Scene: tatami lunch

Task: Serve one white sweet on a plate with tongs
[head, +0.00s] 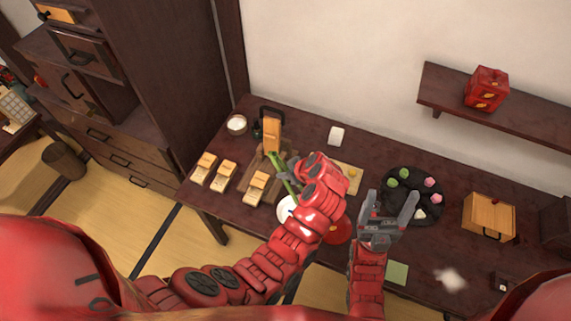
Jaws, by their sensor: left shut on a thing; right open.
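My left gripper (290,168) is shut on the green tongs (279,167), held slanting above the table near the wooden board. A white plate (286,208) lies below the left arm, which hides part of it. My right gripper (390,208) is open, its two fingers apart, at the left edge of the dark round tray (397,172). The tray holds green and pink sweets and a white sweet (420,214) at its front, just right of the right gripper's fingers.
Several small wooden boxes (228,173) stand at the table's left, near a white bowl (237,125). A wooden box (488,215) stands right of the tray. A red round thing (339,230) is partly behind my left arm. A green square (397,272) lies in front.

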